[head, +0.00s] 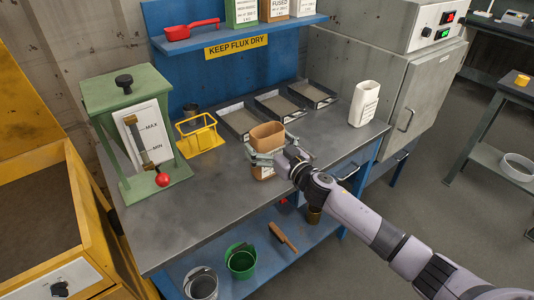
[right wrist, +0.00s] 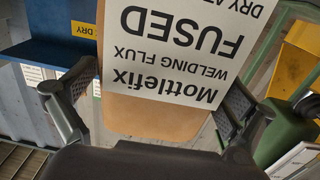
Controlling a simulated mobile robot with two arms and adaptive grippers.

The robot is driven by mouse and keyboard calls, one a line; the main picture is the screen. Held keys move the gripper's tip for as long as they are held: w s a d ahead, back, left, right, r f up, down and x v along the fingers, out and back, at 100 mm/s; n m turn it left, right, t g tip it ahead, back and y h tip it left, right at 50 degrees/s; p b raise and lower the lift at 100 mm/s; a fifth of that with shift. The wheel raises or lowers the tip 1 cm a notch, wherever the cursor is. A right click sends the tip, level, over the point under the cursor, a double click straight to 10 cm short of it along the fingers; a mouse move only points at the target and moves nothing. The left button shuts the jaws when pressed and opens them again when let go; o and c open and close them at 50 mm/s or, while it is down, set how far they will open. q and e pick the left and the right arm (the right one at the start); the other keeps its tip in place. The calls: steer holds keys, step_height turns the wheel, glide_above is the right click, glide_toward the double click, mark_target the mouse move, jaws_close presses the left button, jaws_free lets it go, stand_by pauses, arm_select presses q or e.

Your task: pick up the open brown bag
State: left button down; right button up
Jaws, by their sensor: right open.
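The open brown bag (head: 267,132) stands upright on the grey bench top, its mouth open at the top. In the right wrist view the brown bag (right wrist: 150,118) fills the middle, with a white label reading "Mottlefix welding flux FUSED" upside down. My right gripper (head: 268,154) reaches in from the right at the bag's side. Its fingers are open, one on each side of the bag; a gap shows beside the bag's lower right edge in the wrist view. Whether either finger touches the bag is unclear. My left gripper is not in view.
A yellow wire holder (head: 199,136) and a green hopper with a gauge (head: 112,97) stand left of the bag. Several dark shallow trays (head: 240,118) lie behind it, and a white container (head: 364,104) stands right. The front left bench top is clear.

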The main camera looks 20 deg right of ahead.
steer(key=c, duration=1.6)
steer(key=shift+w+r, duration=0.1)
steer(key=shift+r, duration=0.1)
